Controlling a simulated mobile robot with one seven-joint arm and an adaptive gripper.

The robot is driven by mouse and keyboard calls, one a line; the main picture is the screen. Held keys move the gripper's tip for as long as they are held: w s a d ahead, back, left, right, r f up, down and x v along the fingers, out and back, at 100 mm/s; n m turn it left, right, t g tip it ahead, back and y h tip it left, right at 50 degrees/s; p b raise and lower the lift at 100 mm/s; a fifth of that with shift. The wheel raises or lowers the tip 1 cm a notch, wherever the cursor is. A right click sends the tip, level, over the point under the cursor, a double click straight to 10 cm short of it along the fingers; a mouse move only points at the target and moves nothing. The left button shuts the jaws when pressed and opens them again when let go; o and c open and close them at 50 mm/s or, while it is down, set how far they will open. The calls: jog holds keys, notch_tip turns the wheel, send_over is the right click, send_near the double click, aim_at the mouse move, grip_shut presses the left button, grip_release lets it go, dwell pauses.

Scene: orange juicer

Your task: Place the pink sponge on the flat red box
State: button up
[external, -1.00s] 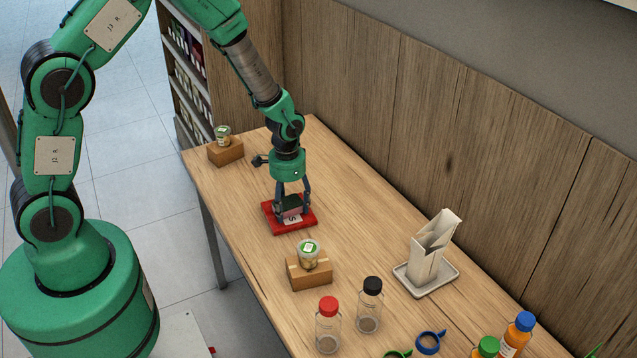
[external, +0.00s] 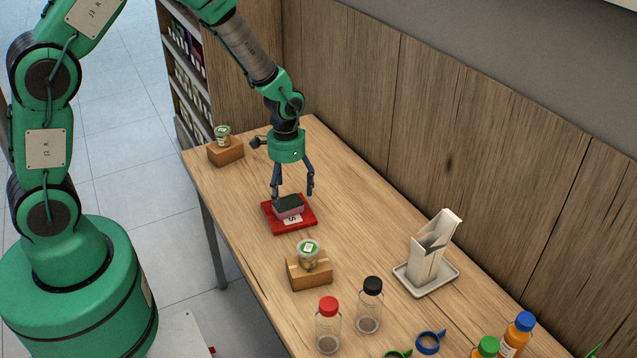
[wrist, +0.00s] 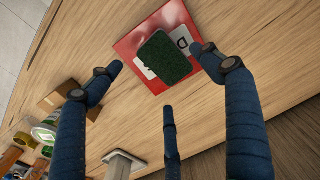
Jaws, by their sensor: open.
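The sponge (external: 289,205) lies on the flat red box (external: 304,221), dark green on top with a pinkish side showing in the external view. In the wrist view the sponge (wrist: 162,58) shows its dark green face and covers part of the white label on the red box (wrist: 133,40). My gripper (external: 294,195) is open and empty above the sponge, its fingers spread apart and clear of it. In the wrist view the fingertips of my gripper (wrist: 157,55) stand on either side of the sponge, not touching it.
A cardboard box with a green-lidded cup (external: 308,276) stands in front of the red box, and a similar box (external: 225,151) is at the far left corner. Bottles (external: 369,307) and a carton on a tray (external: 431,262) are nearer the camera. The table right of the red box is clear.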

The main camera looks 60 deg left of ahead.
notch_tip(320, 180, up, 6)
jog(key=p, duration=0.1)
jog(key=shift+r, duration=0.15)
dwell(0.8)
notch_tip(320, 180, up, 13)
jog(key=t, duration=0.1)
send_over(290, 205)
jog(key=s+d, duration=0.2)
jog(key=s, duration=0.2)
jog(key=s+d+r+t, duration=0.2)
jog(key=s+r, duration=0.5)
jog(key=r, duration=0.4)
jog(key=s+d+r+t, duration=0.1)
jog(key=s+r, duration=0.4)
jog(key=s, duration=0.4)
jog(key=s+d+r+t, duration=0.1)
jog(key=s+d+r, duration=0.1)
jog(key=s+r, duration=0.4)
jog(key=s, duration=0.3)
jog(key=shift+d+t, duration=0.25)
jog(key=shift+t, duration=0.05)
jog(key=shift+s, duration=0.1)
